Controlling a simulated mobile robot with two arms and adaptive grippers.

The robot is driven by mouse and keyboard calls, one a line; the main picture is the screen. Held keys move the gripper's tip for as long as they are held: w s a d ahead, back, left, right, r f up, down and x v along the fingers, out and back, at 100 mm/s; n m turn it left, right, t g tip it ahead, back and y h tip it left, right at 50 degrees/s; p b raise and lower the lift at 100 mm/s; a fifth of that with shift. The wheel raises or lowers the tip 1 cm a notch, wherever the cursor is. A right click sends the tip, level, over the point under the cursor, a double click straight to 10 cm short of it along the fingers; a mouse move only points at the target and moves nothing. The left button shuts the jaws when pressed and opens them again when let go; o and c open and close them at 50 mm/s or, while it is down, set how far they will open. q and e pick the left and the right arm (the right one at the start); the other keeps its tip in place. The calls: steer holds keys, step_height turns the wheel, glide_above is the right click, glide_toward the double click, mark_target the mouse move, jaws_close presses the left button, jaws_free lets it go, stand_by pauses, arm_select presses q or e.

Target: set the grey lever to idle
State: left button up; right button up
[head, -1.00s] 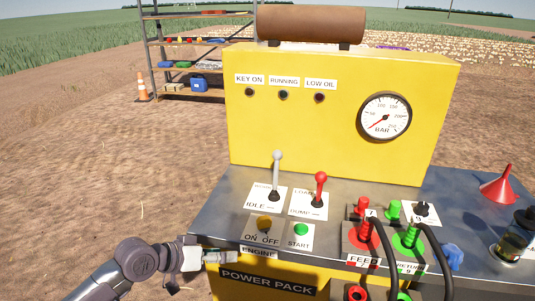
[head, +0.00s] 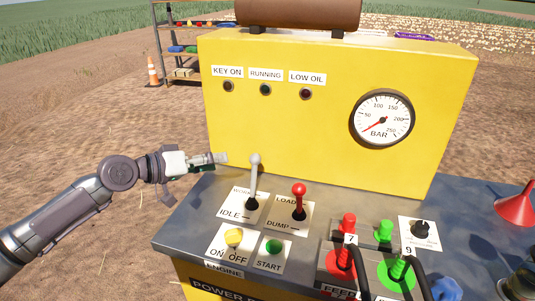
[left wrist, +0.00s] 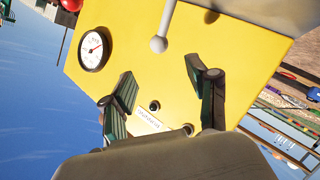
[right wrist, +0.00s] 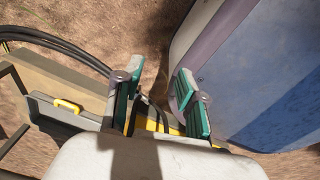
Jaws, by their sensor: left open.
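The grey lever (head: 254,180) stands up from the WORK / IDLE plate (head: 233,209) on the power pack, its round knob on top. I cannot tell for sure which label it leans to. My left gripper (head: 218,159) is open and empty, just left of the knob at about its height, apart from it. In the left wrist view the grey lever (left wrist: 160,38) hangs in from the top, its knob beyond and between the open fingers (left wrist: 163,85). My right gripper (right wrist: 158,72) is open and empty, away from the levers; it is not in the head view.
The red lever (head: 299,200) stands right of the grey one. The yellow key switch (head: 234,237) and green start button (head: 274,246) lie in front. The yellow panel (head: 290,130) with a gauge (head: 381,119) rises behind. Hoses (head: 357,265) are at front right.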

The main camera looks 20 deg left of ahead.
mark_target(250, 159)
arm_select(q)
steer(key=p+x, duration=0.2)
steer(key=x, duration=1)
steer(key=shift+w+d+f, duration=0.1)
steer(key=shift+w+d, duration=0.15)
steer(key=shift+w, duration=0.05)
arm_select(e)
steer(key=shift+s+a+r, duration=0.35)
steer(key=shift+s+r, duration=0.05)
steer(key=shift+r, duration=0.25)
steer(key=shift+s+a+r, duration=0.3)
steer(key=shift+s+r, duration=0.1)
steer(key=shift+r, duration=0.2)
arm_select(q)
steer(key=shift+c, duration=0.3)
jaws_close()
arm_select(e)
steer(key=shift+s, duration=0.1)
